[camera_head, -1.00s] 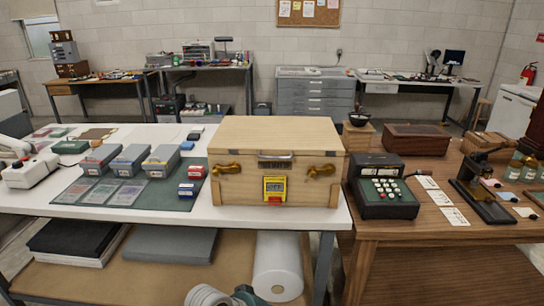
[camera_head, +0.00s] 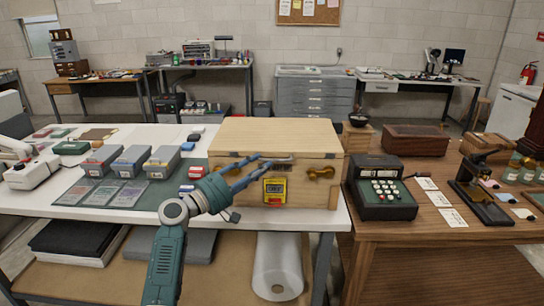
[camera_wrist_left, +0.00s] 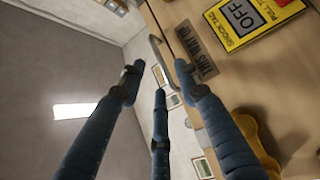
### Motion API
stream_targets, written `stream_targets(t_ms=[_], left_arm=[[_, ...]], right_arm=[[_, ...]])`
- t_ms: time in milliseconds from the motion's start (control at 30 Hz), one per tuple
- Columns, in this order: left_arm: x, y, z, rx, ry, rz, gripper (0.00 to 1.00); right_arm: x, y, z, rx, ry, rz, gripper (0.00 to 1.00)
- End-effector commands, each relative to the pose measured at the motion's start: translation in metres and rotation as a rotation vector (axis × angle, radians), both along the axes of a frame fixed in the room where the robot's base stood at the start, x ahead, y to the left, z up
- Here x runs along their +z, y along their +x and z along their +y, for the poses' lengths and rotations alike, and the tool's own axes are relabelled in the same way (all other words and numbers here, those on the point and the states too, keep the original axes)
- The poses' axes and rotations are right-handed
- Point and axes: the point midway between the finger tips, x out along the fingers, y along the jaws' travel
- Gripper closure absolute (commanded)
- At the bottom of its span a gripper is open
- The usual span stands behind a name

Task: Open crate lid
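The wooden crate (camera_head: 325,195) stands closed on the white table, its pale lid (camera_head: 275,134) down flat. On its front are a yellow tag reading OFF (camera_head: 275,190), a brass latch (camera_head: 320,172) at the right, and a dark label. My left gripper (camera_head: 262,163) is in front of the crate's front face, covering the left latch and part of the handle. In the left wrist view its blue fingers are spread apart, with the metal handle (camera_wrist_left: 155,58) and the THIS WAY UP label (camera_wrist_left: 196,52) beyond them. A brass latch (camera_wrist_left: 255,140) also shows there. My right gripper is not in view.
Left of the crate are grey boxes (camera_head: 130,160), cards and small coloured boxes on a green mat. At the right, a dark keyed machine (camera_head: 383,187) stands close by on the wooden table.

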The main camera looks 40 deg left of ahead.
Motion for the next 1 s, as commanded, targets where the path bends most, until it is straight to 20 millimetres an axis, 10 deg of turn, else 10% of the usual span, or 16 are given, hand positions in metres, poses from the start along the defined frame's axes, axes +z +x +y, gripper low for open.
stream_targets(t_ms=[300,700,867,1000], left_arm=[[0.008,0.047,-0.01,-0.001,0.001,0.0,0.67],[0.006,0.054,-0.012,0.0,0.003,0.001,0.67],[0.006,0.054,-0.012,0.0,0.003,0.001,0.99],[0.006,0.054,-0.012,0.0,0.004,0.002,1.0]], right_arm=[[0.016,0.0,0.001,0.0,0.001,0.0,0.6],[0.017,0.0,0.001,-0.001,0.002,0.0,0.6],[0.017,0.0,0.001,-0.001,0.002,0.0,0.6],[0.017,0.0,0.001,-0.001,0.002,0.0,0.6]])
